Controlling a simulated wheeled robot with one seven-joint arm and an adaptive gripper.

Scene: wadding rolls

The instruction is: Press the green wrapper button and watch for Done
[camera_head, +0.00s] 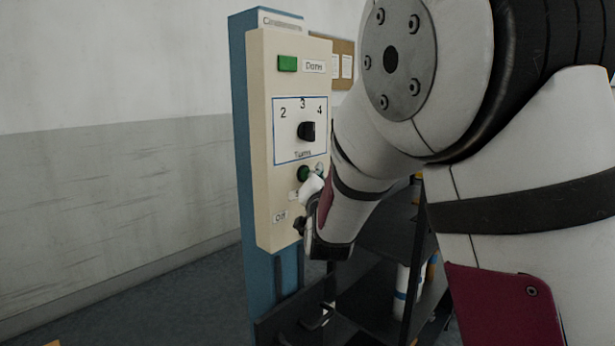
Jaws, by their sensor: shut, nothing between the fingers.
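The green round button (303,173) is on the cream control panel (262,160), below the dial. Its right and lower side is close to a pale part at the end of my arm; I cannot tell whether they touch. A green rectangular lamp (287,63) is near the panel's top, beside a label (314,66) that seems to read "Done". It is plain green; I cannot tell whether it is lit. My gripper (312,222) is shut and empty at the panel's lower right, mostly hidden by my wrist.
A black dial knob (307,131) sits among the numbers 2, 3 and 4. A small black switch (299,226) is next to an "Off" label (280,217). A blue post (245,150) backs the panel. Dark shelves (375,270) stand behind my arm. The left floor is clear.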

